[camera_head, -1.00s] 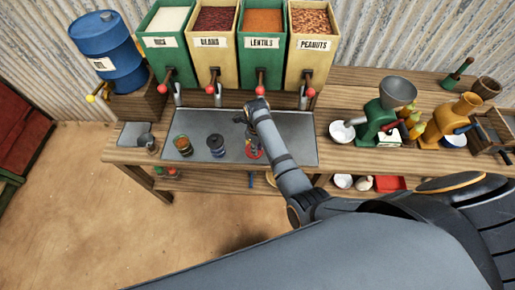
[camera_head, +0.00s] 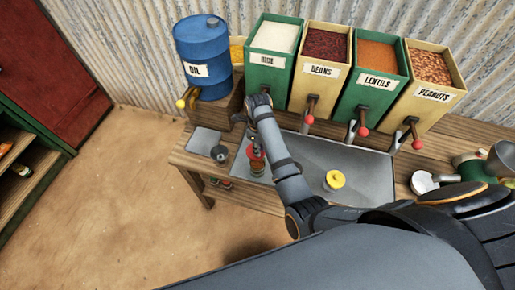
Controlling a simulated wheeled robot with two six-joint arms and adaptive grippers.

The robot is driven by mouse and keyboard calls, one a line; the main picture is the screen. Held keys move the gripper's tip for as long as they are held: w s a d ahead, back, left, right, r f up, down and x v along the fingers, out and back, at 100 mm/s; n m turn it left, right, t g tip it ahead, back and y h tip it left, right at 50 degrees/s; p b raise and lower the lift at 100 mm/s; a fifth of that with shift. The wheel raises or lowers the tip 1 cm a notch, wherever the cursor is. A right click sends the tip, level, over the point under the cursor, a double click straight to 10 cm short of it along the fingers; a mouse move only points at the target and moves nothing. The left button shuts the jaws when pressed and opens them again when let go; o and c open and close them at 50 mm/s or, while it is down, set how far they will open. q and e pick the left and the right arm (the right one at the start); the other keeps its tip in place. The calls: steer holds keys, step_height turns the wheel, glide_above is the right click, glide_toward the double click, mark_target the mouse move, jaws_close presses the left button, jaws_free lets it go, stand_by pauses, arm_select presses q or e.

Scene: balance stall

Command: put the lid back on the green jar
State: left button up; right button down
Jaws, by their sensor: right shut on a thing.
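My right gripper (camera_head: 256,146) is shut on a small red thing, seemingly the lid (camera_head: 257,158), over the left part of the grey metal tray. A jar with orange-brown contents (camera_head: 257,170) shows just below it. The fingers hide much of both, so I cannot tell whether lid and jar touch, or whether this jar is green. A jar with a yellow lid (camera_head: 335,180) stands on the tray to the right of my arm. The dark-blue-lidded jar seen earlier is not visible; my forearm covers part of the tray. My left gripper is not in view.
A small grey mug (camera_head: 219,154) stands left of the jar. The blue oil drum (camera_head: 203,55) and the dispensers (camera_head: 325,65) with red-knobbed taps rise behind the tray. The tray's right part (camera_head: 370,180) is clear.

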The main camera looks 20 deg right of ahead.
steer(key=shift+s+d+f, duration=0.1)
steer(key=shift+s+d, duration=0.2)
steer(key=shift+s, duration=0.1)
steer(key=shift+f, duration=0.4)
steer(key=f, duration=0.4)
steer(key=shift+w+a+b, duration=0.15)
steer(key=shift+w+b, duration=0.05)
steer(key=shift+b, duration=0.15)
steer(key=shift+f, duration=0.3)
steer(key=shift+s+f+b, duration=0.1)
steer(key=shift+f+b, duration=0.15)
steer(key=shift+b, duration=0.05)
arm_select(q)
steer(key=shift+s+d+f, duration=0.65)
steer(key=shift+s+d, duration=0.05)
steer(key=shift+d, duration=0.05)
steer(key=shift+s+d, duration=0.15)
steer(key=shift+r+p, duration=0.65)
steer(key=shift+p, duration=0.05)
arm_select(e)
steer(key=shift+s, duration=0.1)
steer(key=shift+f, duration=0.2)
